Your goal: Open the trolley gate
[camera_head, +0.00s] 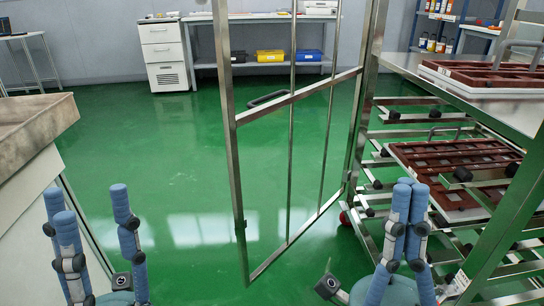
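The trolley gate (233,130) is a tall metal frame with thin upright bars, a slanting crossbar and a dark handle (267,98). It stands swung out to the left from the far post of the trolley (358,130), leaving the trolley's shelves exposed. My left gripper (93,222) is open and empty at the lower left, apart from the gate. My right gripper (408,205) is in front of the trolley's lower shelves, right of the gate. Its blue fingers are close together, and I see nothing between them. Neither gripper appears to touch the gate.
Brown trays (455,158) rest on the trolley shelves. A pale conveyor edge (40,128) is at the left. A bench (258,64) with yellow and blue bins and a white drawer cabinet (164,55) stand at the back. Green floor (150,160) is clear left of the gate.

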